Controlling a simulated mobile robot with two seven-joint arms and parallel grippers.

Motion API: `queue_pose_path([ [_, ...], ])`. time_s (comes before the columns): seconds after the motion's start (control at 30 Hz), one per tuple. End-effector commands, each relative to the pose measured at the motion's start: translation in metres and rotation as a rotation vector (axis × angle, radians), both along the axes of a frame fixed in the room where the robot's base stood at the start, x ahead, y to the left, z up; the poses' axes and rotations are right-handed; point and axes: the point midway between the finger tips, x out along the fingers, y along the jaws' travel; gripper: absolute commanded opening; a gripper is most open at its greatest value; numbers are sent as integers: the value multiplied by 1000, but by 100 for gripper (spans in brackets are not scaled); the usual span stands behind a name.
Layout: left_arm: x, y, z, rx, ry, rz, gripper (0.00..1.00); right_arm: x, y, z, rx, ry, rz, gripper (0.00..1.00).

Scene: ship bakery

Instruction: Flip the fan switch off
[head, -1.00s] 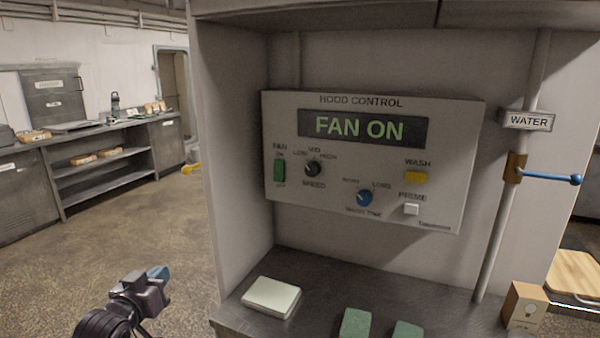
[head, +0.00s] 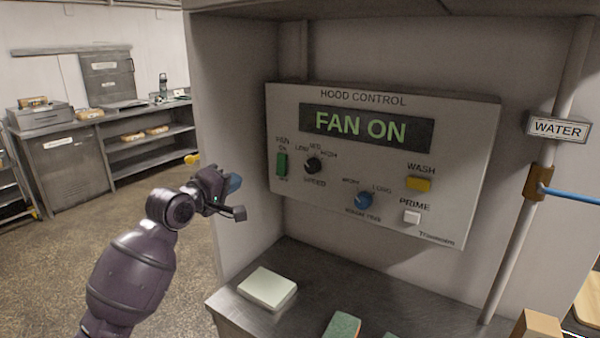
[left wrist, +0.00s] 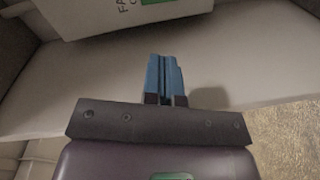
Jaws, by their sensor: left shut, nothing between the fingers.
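The hood control panel (head: 455,150) is on the wall of the alcove, and its display (head: 366,126) reads "FAN ON". The green fan switch (head: 282,164) sits at the panel's left edge, below the word FAN and between small labels. My left gripper (head: 235,183) is shut and empty, left of the switch and a little lower, apart from the panel. In the left wrist view the blue fingers (left wrist: 163,76) are together, with the panel's lower edge (left wrist: 95,22) beyond them. The switch itself is not clearly seen there. My right gripper is not in view.
Dark speed knob (head: 313,165), blue wash-time knob (head: 364,200), yellow wash button (head: 418,184) and white prime button (head: 411,217) share the panel. A pale block (head: 267,288) lies on the counter below. A water pipe with a blue lever (head: 570,194) stands at right.

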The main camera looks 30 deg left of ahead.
Motion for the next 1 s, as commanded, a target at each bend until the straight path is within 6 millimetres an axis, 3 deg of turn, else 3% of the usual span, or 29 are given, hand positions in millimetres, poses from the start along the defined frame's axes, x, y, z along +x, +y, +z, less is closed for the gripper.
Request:
queue_pose_path([
  [0.13, -1, -4, -6, -185, 48, -10, 0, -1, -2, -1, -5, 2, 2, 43],
  [0.33, -2, -6, -10, -313, 77, 0, 0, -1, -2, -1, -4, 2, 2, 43],
  [0.77, -1, -6, -9, -335, 77, 3, 0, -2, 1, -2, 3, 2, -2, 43],
  [1.0, 18, -7, -11, -335, 77, 3, 0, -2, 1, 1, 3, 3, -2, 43],
])
